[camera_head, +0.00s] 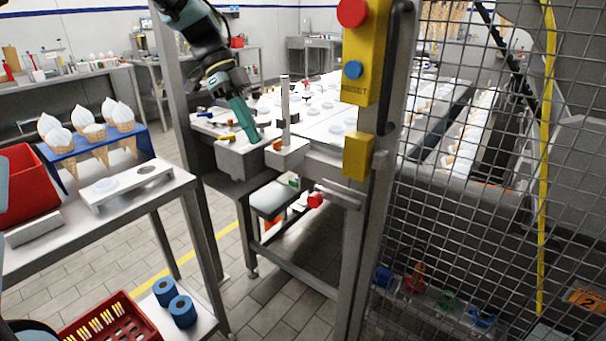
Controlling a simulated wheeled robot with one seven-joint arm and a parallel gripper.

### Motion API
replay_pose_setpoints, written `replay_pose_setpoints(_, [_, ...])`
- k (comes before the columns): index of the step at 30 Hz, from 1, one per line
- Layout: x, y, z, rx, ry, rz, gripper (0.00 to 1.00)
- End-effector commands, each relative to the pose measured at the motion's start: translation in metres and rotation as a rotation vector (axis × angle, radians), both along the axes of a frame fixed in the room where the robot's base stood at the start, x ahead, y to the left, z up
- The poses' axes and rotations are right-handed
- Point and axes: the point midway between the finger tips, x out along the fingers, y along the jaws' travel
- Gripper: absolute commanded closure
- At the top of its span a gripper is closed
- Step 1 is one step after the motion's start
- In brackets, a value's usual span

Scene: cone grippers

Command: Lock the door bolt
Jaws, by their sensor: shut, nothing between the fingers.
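The mesh door (480,130) fills the right side, with a grey metal frame post. A yellow box (372,40) on the post carries a red button, a blue button and lettering that reads like "RESET". A smaller yellow block (358,156) sits below it. A grey bar (340,195) with a red knob (316,200) juts left from the post lower down; I cannot tell which part is the bolt. My teal gripper (252,136) is shut and empty. It points down, left of the post and apart from the yellow parts and red knob in the picture.
A grey post (180,120) stands left of my gripper. A white table (130,195) at left holds cones in a blue rack (75,150) and a red bin (25,195). Below are a red crate (105,320) and blue rolls (182,311). Tiled floor shows between.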

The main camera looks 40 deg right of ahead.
Motion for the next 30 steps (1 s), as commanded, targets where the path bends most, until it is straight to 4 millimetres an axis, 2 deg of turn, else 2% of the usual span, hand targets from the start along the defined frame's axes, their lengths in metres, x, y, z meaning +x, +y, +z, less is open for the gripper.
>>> replay_pose_setpoints(1, [-0.006, -0.012, 0.007, -0.041, 0.014, -0.078, 1.00])
replay_pose_setpoints(3, [-0.013, -0.023, 0.014, -0.087, 0.028, -0.164, 1.00])
replay_pose_setpoints(6, [-0.018, -0.031, 0.020, -0.126, 0.040, -0.234, 1.00])
replay_pose_setpoints(18, [-0.020, -0.033, 0.020, -0.139, 0.042, -0.256, 1.00])
replay_pose_setpoints(23, [-0.027, -0.034, 0.011, -0.137, 0.045, -0.257, 1.00])
replay_pose_setpoints(30, [-0.053, -0.040, -0.025, -0.134, 0.046, -0.256, 1.00])
